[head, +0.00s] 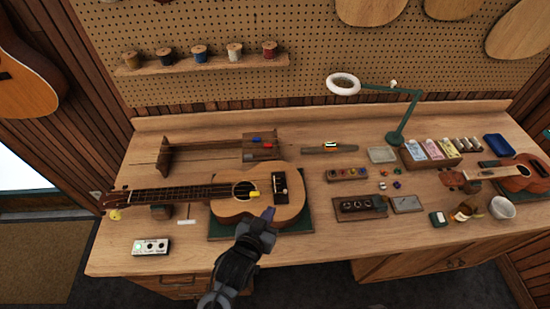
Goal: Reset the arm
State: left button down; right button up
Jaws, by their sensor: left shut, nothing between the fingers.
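My left gripper (267,215) is shut and empty. It shows at the lower middle of the head view, with its tip over the lower edge of the ukulele body. I cannot tell whether it touches the wood. The ukulele (270,209) lies face up on a green mat (219,231), its neck pointing left and resting on a dark block (160,212). A small yellow thing (253,194) lies near the sound hole. My right gripper is not in view.
A wooden rack (180,157) stands behind the ukulele. A green lamp (396,137) with a white ring head rises at the back right. Small trays, bottles, a white bowl (502,208) and a smaller ukulele (520,175) crowd the right side. A white box (151,246) sits front left.

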pick_arm(q)
jog(key=s+a+g+y+p, duration=0.2)
jog(key=s+a+g+p, duration=0.1)
jog(key=s+a, duration=0.6)
jog(key=s+a+n+g+y+p, duration=0.1)
jog(key=s+a+g, duration=0.5)
jog(key=s, duration=0.8)
jog(key=a+y+p, duration=0.1)
jog(key=a+p, duration=0.1)
jog(key=shift+s+a+r+n, duration=0.2)
jog(key=shift+a+n, duration=0.1)
jog(key=shift+a, duration=0.05)
jog(key=shift+f, duration=0.1)
notch_tip(320, 180, down, 20)
jog(key=b, duration=1.9)
jog(key=shift+r, duration=0.25)
